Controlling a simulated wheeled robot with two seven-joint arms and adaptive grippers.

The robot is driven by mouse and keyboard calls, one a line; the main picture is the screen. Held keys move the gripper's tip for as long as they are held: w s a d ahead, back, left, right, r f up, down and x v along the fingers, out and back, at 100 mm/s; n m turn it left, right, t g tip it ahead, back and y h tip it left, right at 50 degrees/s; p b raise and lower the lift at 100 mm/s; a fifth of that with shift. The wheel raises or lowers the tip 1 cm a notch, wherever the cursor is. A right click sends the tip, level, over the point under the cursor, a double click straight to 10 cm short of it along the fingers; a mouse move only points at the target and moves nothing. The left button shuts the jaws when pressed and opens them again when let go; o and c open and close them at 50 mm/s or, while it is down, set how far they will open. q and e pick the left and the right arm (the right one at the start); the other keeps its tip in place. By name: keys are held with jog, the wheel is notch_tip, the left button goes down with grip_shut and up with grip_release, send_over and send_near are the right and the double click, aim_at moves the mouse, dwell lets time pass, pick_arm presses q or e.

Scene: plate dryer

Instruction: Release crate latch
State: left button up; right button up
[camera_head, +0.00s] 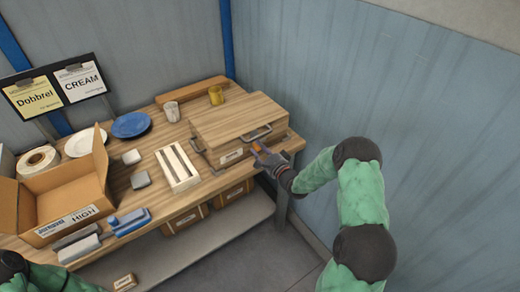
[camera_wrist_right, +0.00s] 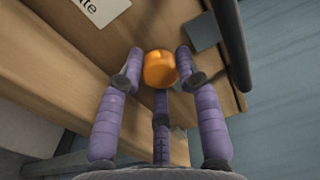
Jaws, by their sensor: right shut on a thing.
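The wooden crate (camera_head: 240,125) with its lid on stands at the right end of the workbench. It has dark metal handles and a label on its front. My right gripper (camera_head: 262,153) is at the crate's front right corner. In the right wrist view, the purple fingers of my right gripper (camera_wrist_right: 157,82) are closed around an orange latch knob (camera_wrist_right: 160,69) on the crate's front (camera_wrist_right: 95,45). The latch's mounting is hidden by the knob and fingers. Part of my left arm shows at the lower left, but its gripper is out of view.
A white slotted rack (camera_head: 178,167) stands left of the crate on the workbench (camera_head: 213,183). A blue plate (camera_head: 131,125) and an open cardboard box (camera_head: 65,190) are farther left. A wall is close on the right.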

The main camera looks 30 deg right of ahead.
jog(key=shift+s+a+f, duration=0.1)
jog(key=shift+a+f, duration=0.2)
jog(key=o, duration=1)
jog(key=shift+c, duration=0.2)
jog(key=shift+o, duration=0.9)
jog(key=shift+d+r, duration=0.1)
jog(key=shift+r, duration=0.05)
jog(key=s, duration=1.2)
jog(key=shift+d, duration=0.45)
jog(key=shift+w, duration=0.1)
